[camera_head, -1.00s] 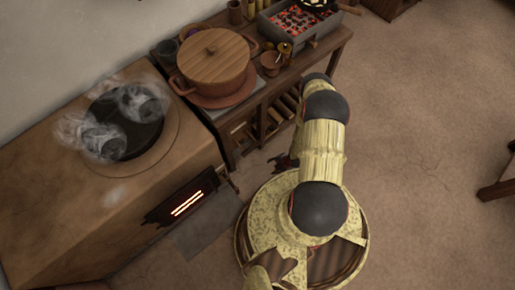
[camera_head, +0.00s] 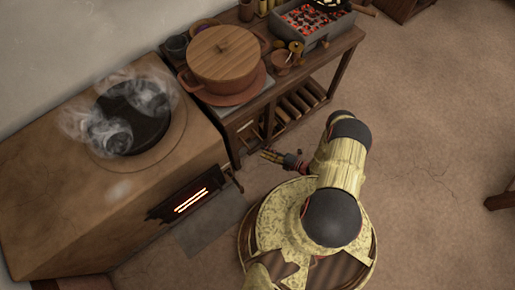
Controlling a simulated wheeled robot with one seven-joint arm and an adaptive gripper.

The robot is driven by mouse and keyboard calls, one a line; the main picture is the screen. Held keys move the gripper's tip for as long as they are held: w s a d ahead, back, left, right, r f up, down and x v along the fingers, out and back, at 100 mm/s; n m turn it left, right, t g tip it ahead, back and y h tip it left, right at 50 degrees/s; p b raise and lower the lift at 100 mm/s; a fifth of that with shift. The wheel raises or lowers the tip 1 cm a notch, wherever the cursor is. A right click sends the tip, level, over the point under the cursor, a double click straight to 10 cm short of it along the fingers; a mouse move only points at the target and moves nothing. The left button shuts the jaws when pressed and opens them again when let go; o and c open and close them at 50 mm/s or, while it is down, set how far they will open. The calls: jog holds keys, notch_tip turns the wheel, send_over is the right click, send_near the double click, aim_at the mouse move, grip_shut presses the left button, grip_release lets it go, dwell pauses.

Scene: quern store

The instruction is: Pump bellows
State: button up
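The bellows cannot be clearly made out. A dark reddish shape (camera_head: 75,285) is cut off at the bottom left edge, and I cannot tell what it is. The clay stove (camera_head: 60,190) fills the left, with a smoking dark round top (camera_head: 135,118) and a glowing fire slot (camera_head: 190,200) in its front. A small wooden bar (camera_head: 236,181) sticks out by the stove's right corner. My gripper (camera_head: 268,156) is low in front of the wooden bench, apart from the stove and pointing left. Its fingers are too small to read as open or shut, and nothing shows in them.
The wooden bench (camera_head: 326,66) stands right of the stove. It holds a lidded clay pot (camera_head: 224,75), small cups and a tray of glowing coals (camera_head: 312,22). A dark mat (camera_head: 212,222) lies before the stove. The floor (camera_head: 430,130) to the right is largely clear.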

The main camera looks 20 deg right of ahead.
aim_at(257, 148)
jog(key=shift+b+x, duration=0.8)
jog(key=shift+x, duration=2.15)
jog(key=shift+c, duration=0.6)
grip_shut()
